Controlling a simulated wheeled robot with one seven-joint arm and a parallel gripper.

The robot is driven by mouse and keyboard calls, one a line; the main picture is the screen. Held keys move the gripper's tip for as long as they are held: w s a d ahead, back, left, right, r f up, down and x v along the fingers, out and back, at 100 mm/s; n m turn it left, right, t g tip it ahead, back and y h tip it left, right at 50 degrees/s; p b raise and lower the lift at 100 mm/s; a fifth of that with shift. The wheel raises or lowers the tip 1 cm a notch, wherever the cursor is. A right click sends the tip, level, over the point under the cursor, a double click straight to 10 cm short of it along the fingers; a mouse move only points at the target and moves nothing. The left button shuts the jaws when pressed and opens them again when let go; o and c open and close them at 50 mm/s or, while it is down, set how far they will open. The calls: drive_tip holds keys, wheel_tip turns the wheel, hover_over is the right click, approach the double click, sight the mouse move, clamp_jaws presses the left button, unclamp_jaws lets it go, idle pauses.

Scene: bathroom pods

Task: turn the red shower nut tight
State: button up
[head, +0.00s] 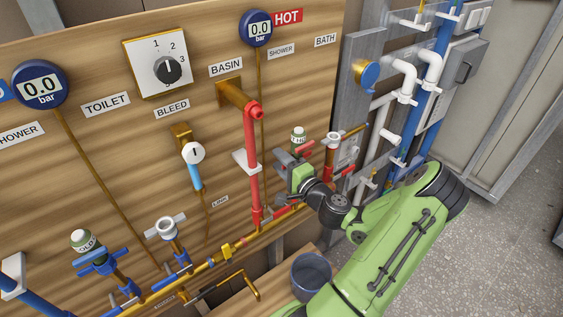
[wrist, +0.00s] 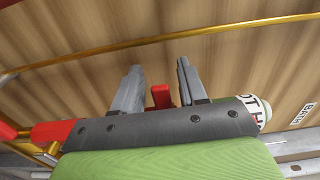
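My gripper (head: 286,163) is at the red pipework on the right of the wooden board. In the wrist view my gripper (wrist: 160,68) has its two grey fingers apart. A small red part (wrist: 161,96) shows between them, with a gap on both sides. I cannot tell whether this part is the shower nut or a valve handle. A red handle (head: 306,147) under a white HOT cap (head: 298,133) is just above my gripper. A pale ring on a red pipe (head: 332,140) stands to its right. The gripper hides part of the red pipework.
A tall red pipe (head: 251,150) rises left of my gripper. A brass pipe (wrist: 150,45) crosses the wrist view. A dark bucket (head: 311,268) stands below. White and blue pipes (head: 405,80) are at the right. Blue-handled COLD valve fittings (head: 98,262) are at lower left.

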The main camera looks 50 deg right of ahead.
drive_tip(key=p+v, duration=0.4)
drive_tip(key=v, duration=1.1)
drive_tip(key=shift+s, duration=0.4)
